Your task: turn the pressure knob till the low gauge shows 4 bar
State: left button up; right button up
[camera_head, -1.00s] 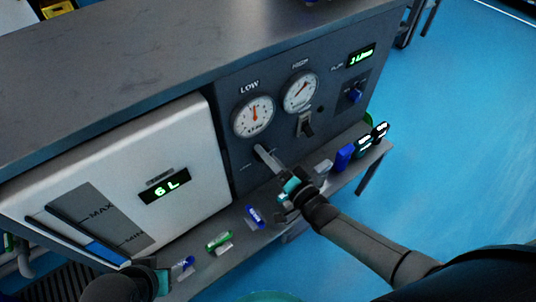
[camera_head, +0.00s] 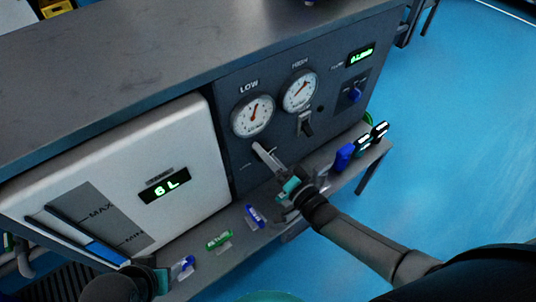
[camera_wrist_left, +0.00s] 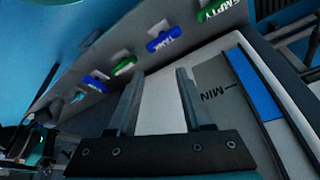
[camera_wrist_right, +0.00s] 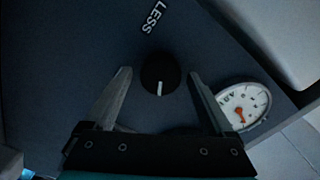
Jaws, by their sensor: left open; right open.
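The low gauge (camera_head: 253,116) is a white dial on the dark panel. Its orange needle points up and slightly right; I cannot read the exact value. The pressure knob (camera_wrist_right: 160,75) is round and black with a white mark, below the low gauge. In the head view my right gripper (camera_head: 264,155) hides it. In the right wrist view the right gripper (camera_wrist_right: 159,88) is open, its fingers on either side of the knob with visible gaps. My left gripper (camera_wrist_left: 155,85) is open and empty in front of the white tank panel (camera_wrist_left: 160,108).
The high gauge (camera_head: 300,92) is at the low gauge's right, with a switch (camera_head: 306,125) below it. A blue knob (camera_head: 355,95) and a green-lit display (camera_head: 361,55) are farther right.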

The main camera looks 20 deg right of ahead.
pick_arm(q)
notch_tip(320, 180, down, 8)
jog(key=s+g+p, duration=0.1)
jog(key=s+p, duration=0.1)
jog(key=p, duration=0.2)
jog(key=shift+s+a+f+g, duration=0.15)
jog(key=shift+s+f+g, duration=0.05)
jog(key=shift+f+g, duration=0.1)
pick_arm(e)
jog(key=v, duration=1.5)
pick_arm(q)
jog(key=shift+s, duration=0.1)
pick_arm(e)
jog(key=shift+s+d, duration=0.1)
jog(key=shift+s, duration=0.1)
